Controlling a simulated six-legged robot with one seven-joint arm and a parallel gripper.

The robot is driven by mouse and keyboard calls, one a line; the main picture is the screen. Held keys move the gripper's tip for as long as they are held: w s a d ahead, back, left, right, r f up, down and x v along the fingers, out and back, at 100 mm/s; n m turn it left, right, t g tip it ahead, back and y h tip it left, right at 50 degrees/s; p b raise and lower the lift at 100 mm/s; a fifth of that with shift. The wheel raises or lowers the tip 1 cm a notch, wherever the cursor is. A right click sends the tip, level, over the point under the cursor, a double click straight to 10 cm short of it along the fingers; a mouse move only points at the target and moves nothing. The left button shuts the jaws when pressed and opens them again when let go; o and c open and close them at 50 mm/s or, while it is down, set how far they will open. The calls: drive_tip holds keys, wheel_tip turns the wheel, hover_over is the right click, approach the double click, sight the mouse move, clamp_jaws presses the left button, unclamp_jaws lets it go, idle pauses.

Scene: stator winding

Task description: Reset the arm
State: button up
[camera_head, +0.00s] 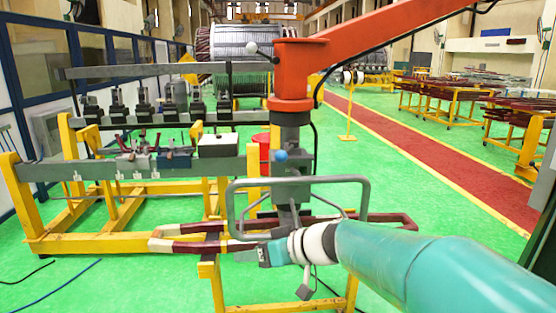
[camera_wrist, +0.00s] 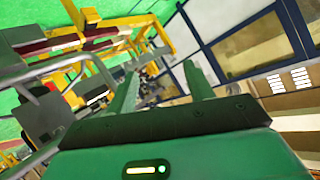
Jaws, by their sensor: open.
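My gripper (camera_head: 246,256) is teal with a white wrist and shows at the lower middle of the head view, pointing left. It is beside a dark red and white coil bar (camera_head: 190,247) and below the grey tube handle frame (camera_head: 300,182). In the wrist view my gripper (camera_wrist: 160,82) has two green fingers spread apart with nothing between them. The view there is tilted. I cannot tell from the head view whether the fingers touch the coil bar.
An orange-red hoist arm (camera_head: 375,38) hangs a grey fixture over the stand. A yellow frame bench (camera_head: 110,243) with clamps stands at left. A large stator (camera_head: 245,45) is at the back. Yellow racks (camera_head: 440,98) stand at right, beyond a red walkway (camera_head: 430,145). Green floor is open between.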

drive_tip(key=s+d+f+m+h, duration=0.2)
drive_tip(key=s+d+m+h, duration=0.2)
drive_tip(key=s+d, duration=0.6)
drive_tip(key=s+d+f+m+h, duration=0.1)
drive_tip(key=s+d+m+h, duration=0.3)
drive_tip(key=s+d+h, duration=0.3)
drive_tip(key=s+d, duration=0.3)
drive_tip(key=s, duration=0.2)
drive_tip(key=shift+d+f+h, duration=0.3)
drive_tip(key=shift+f, duration=0.1)
drive_tip(key=c, duration=0.3)
drive_tip(key=shift+c, duration=0.2)
drive_tip(key=shift+w+d, duration=0.1)
drive_tip(key=shift+d, duration=0.1)
